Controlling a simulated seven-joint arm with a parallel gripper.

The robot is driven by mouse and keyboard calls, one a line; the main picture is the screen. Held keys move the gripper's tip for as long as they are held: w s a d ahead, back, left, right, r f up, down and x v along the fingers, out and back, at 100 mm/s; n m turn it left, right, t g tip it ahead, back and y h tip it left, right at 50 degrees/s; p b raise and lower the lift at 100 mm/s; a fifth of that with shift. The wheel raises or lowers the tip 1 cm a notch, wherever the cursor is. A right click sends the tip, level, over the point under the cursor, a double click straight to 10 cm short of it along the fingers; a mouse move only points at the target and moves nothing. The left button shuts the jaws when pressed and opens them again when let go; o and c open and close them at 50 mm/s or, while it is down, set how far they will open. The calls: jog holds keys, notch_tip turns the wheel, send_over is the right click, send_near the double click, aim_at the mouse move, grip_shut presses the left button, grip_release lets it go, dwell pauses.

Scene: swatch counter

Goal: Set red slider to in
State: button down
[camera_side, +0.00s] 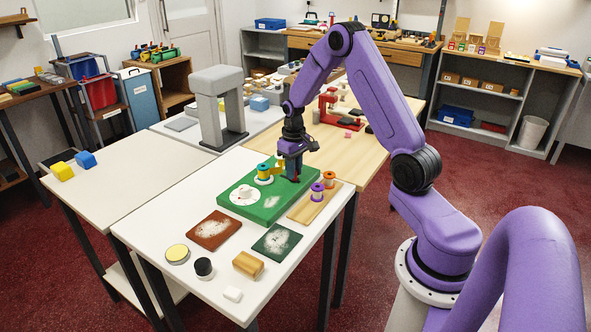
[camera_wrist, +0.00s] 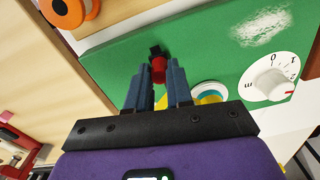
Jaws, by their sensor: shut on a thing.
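A green board (camera_side: 270,214) lies on the white table. The red slider (camera_wrist: 158,70) stands on the green board (camera_wrist: 205,45) in the wrist view, with a small black part (camera_wrist: 155,51) just beyond it. My gripper (camera_side: 294,174) points down over the far right part of the board. In the wrist view my gripper's blue-grey fingers (camera_wrist: 158,76) stand on either side of the red slider, shut on it. The slider's lower part and any in or out marking are hidden or too small to read.
A white numbered dial (camera_wrist: 270,84) sits on the board, and shows in the side view (camera_side: 244,195). A yellow and teal spool (camera_side: 264,172) stands close left of my gripper. A wooden strip with spools (camera_side: 309,208) lies to the right. Dark swatches (camera_side: 277,241) lie in front.

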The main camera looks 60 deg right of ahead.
aim_at(283, 177)
jog(key=shift+w, duration=1.95)
jog(key=c, duration=1)
grip_release()
jog(key=shift+w, duration=0.1)
jog(key=shift+r, duration=0.1)
notch_tip(283, 177, up, 17)
jog(key=shift+r, duration=0.15)
